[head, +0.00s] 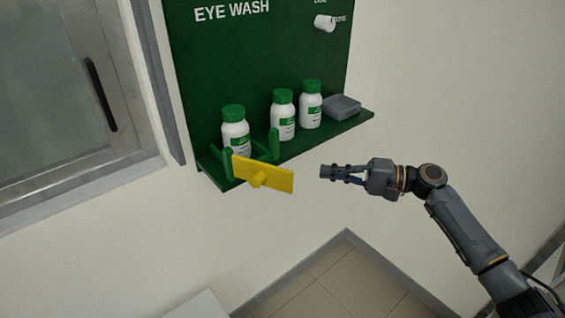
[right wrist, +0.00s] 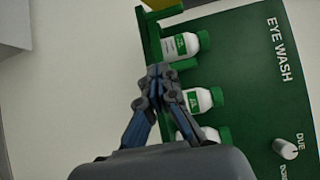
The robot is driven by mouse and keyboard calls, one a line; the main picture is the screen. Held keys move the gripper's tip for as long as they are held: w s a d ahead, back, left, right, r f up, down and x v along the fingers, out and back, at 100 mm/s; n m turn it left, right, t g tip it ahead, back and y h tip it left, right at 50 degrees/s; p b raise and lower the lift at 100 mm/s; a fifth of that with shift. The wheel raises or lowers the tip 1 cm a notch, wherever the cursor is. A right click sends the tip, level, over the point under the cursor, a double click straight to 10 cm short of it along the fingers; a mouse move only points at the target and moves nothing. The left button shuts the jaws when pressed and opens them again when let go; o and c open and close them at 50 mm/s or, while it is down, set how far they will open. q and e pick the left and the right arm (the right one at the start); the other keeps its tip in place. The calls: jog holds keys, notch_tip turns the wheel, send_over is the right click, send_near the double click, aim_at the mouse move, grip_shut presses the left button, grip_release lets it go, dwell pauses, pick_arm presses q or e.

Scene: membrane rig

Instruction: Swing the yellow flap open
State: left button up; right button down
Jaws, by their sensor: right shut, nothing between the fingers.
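Only a sliver of the flap (right wrist: 163,3) shows at the top edge of the right wrist view. My right gripper (head: 324,171) is shut and empty, to the right of the flap and apart from it. Its closed fingertips (right wrist: 160,72) also show in the right wrist view. My left gripper is in neither view.
White bottles with green caps, the leftmost bottle (head: 235,131) among them, and a grey box (head: 342,106) stand on the green shelf (head: 325,131). A white cylinder (head: 324,23) sticks out from the green board (head: 250,55). A framed window (head: 60,100) is at left. Space below the shelf looks clear.

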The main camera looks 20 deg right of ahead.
aim_at(281, 172)
jog(key=shift+y, duration=0.3)
jog(key=a+p, duration=0.2)
jog(key=a, duration=0.2)
jog(key=w+a+r+p, duration=0.1)
jog(key=a+p, duration=0.2)
jog(key=a+r+p, duration=0.1)
jog(key=a+p, duration=0.1)
jog(key=a, duration=0.2)
jog(key=shift+w+a+r, duration=0.2)
jog(key=shift+a+r, duration=0.05)
jog(key=shift+a, duration=0.1)
jog(key=shift+w+f, duration=0.1)
jog(key=shift+f, duration=0.05)
jog(key=shift+a, duration=0.2)
